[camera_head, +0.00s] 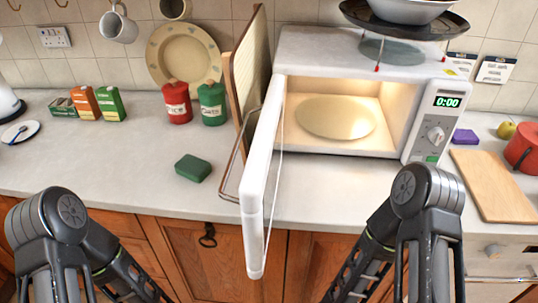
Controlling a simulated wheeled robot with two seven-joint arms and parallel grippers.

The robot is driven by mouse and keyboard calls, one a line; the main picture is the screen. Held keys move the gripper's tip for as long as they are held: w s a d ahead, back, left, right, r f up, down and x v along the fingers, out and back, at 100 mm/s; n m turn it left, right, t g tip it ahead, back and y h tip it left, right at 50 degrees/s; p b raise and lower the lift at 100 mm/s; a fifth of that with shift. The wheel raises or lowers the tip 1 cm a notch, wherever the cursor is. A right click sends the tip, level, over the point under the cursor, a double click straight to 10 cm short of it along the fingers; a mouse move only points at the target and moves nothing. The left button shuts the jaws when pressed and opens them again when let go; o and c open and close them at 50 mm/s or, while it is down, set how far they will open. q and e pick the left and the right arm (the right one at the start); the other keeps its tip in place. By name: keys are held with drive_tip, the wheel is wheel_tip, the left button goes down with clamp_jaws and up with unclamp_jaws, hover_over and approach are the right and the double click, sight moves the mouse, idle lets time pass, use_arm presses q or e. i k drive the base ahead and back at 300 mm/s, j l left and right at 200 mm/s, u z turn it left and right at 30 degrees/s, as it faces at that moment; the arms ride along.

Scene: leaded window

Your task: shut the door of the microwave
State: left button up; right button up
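The white microwave (400,95) stands on the counter right of centre, its lit inside and round turntable plate (335,117) in plain view. Its door (262,180) stands wide open, swung out from the left side toward me and reaching past the counter's front edge. My arms show only as dark joints and links at the lower left and lower right, apart from the door. Both grippers are out of the frame.
A board (247,70) and wire rack (230,175) stand just left of the door. A green sponge (193,168) lies on the counter. A dark tray (405,22) with a bowl sits on the microwave. A wooden board (492,185) lies at right. The left counter front is clear.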

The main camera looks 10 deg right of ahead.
sight(260, 180)
drive_tip(key=i+j+z, duration=0.3)
drive_tip(key=j+z, duration=0.3)
drive_tip(key=i+j+z, duration=0.15)
drive_tip(key=j+z, duration=0.15)
